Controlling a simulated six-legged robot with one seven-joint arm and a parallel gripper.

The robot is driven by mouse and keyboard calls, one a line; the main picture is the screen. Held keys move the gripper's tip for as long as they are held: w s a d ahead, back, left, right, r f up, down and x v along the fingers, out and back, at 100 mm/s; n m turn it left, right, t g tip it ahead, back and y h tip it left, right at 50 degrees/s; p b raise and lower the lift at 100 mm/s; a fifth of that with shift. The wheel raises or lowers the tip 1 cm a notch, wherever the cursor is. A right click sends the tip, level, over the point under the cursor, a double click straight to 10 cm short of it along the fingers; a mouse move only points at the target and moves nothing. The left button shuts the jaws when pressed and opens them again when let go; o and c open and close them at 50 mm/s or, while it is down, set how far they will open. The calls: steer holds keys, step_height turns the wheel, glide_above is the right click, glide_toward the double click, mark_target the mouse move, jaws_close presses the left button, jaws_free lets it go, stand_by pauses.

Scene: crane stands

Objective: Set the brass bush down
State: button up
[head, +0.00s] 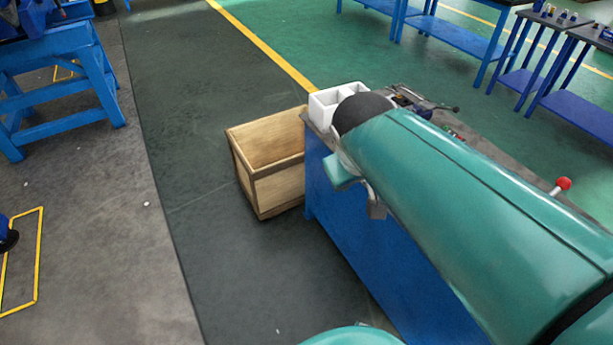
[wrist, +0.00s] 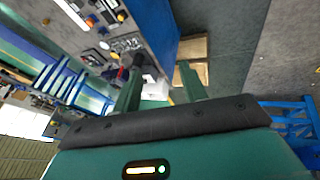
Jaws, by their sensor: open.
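My gripper (wrist: 160,80) is open in the wrist view, its two fingers well apart. I see nothing held between them. A white box (wrist: 154,90) shows beyond the gap, beside the left finger. In the head view, the white box (head: 322,105) has open compartments and sits at the far end of the blue bench (head: 345,225). My arm covers much of the bench top, and my gripper is not clearly seen there. I cannot make out the brass bush in either view.
An open wooden crate (head: 283,178) stands on the floor against the bench's left side; it also shows in the wrist view (wrist: 192,47). A red-knobbed lever (head: 562,184) rises at the right. Blue trestles (head: 62,90) stand far left. The dark floor strip between is clear.

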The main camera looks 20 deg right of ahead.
steer(key=s+a+t+y, duration=0.1)
steer(key=s+a+y, duration=0.2)
steer(key=a, duration=0.6)
steer(key=shift+s, duration=0.75)
steer(key=shift+r, duration=0.1)
steer(key=shift+c, duration=0.7)
steer(key=shift+d+m, duration=0.2)
steer(key=shift+m, duration=0.1)
